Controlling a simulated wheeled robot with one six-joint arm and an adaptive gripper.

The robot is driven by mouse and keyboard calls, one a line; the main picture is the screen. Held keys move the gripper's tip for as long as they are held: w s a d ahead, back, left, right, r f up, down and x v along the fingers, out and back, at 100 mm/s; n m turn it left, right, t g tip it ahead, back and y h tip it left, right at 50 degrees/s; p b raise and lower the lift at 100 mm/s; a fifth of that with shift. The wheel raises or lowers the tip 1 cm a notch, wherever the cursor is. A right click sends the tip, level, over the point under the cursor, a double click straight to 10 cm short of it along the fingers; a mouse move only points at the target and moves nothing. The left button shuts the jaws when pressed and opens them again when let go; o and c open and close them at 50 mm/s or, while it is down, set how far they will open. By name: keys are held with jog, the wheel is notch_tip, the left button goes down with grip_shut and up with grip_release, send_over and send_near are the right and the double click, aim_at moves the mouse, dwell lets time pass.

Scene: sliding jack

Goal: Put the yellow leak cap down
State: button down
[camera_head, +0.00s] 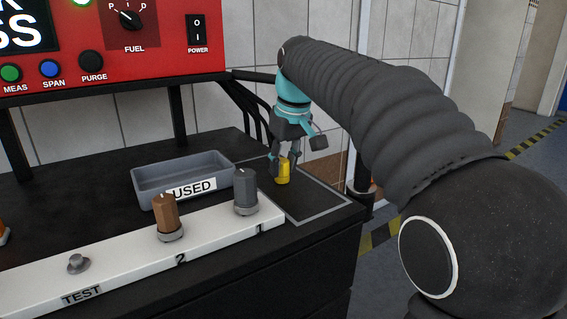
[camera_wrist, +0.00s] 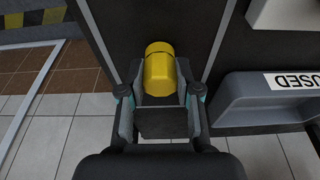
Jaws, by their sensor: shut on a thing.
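The yellow leak cap (camera_head: 283,171) is a small cylinder between the fingers of my gripper (camera_head: 284,158). It also shows in the wrist view (camera_wrist: 160,72), with the gripper fingers (camera_wrist: 160,100) on either side of it. My gripper is shut on the cap. The cap is over or on the dark, grey-outlined square (camera_head: 310,197) at the right end of the black bench. I cannot tell whether its lower end touches the surface.
A grey tray marked USED (camera_head: 150,182) stands left of the cap. In front is a white strip (camera_head: 215,232) with a grey knob cap (camera_head: 245,188), a brown cap (camera_head: 166,212) and a bare fitting (camera_head: 78,263). A red panel (camera_head: 150,55) stands behind. The bench's right edge is close.

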jog(key=c, duration=0.8)
grip_release()
jog(key=shift+f, duration=0.1)
jog(key=p+v, duration=0.3)
jog(key=v, duration=0.9)
